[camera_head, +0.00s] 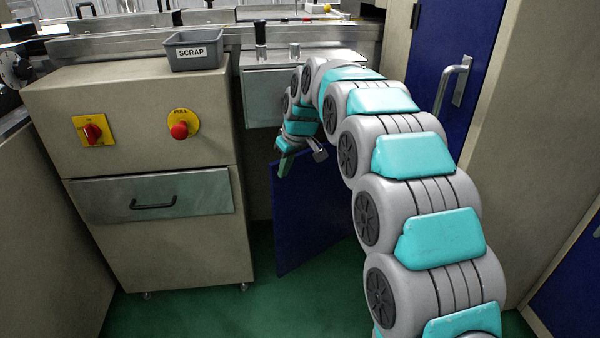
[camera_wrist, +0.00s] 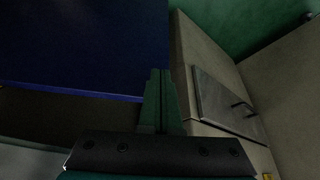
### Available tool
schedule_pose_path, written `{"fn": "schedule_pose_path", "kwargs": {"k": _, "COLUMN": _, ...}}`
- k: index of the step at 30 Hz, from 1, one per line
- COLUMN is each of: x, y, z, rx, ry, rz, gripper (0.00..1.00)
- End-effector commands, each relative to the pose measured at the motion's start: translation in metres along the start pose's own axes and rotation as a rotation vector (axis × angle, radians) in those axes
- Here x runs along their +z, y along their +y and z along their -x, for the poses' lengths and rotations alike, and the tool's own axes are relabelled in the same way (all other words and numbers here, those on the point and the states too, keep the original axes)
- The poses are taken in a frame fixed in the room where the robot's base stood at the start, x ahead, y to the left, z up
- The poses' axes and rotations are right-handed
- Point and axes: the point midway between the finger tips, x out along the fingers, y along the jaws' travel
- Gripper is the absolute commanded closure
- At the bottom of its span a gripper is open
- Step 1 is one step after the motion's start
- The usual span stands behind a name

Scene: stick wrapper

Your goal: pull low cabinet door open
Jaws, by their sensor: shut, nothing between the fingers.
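The low cabinet door (camera_head: 310,215) is a dark blue panel below the machine bench. It stands at an angle, swung out, with its lower edge just above the green floor. In the wrist view the blue door (camera_wrist: 85,45) fills the upper left. My gripper (camera_head: 283,168) is at the door's upper left edge in the head view. Its fingers (camera_wrist: 160,95) are together and empty. In the wrist view the fingertips lie close to the blue panel's edge; I cannot tell whether they touch it. A small metal piece (camera_head: 318,152) beside my gripper may be the handle; my arm hides the door's right part.
A beige cabinet (camera_head: 180,255) with a drawer (camera_head: 155,195), a red knob (camera_head: 180,130) and a rotary switch (camera_head: 92,131) stands left. A grey SCRAP bin (camera_head: 193,50) sits on top. A tall blue door (camera_head: 450,60) with a metal handle is at the right.

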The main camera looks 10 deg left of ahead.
Motion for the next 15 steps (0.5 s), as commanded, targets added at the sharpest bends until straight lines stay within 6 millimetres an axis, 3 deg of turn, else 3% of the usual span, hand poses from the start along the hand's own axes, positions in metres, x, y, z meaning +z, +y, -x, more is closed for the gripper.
{"fn": "schedule_pose_path", "kwargs": {"k": 6, "x": -0.022, "y": -0.003, "z": -0.009, "rx": -0.002, "ry": -0.002, "rz": 0.002, "gripper": 1.0}}
{"fn": "schedule_pose_path", "kwargs": {"k": 15, "x": -0.027, "y": -0.003, "z": -0.012, "rx": -0.002, "ry": -0.001, "rz": 0.002, "gripper": 1.0}}
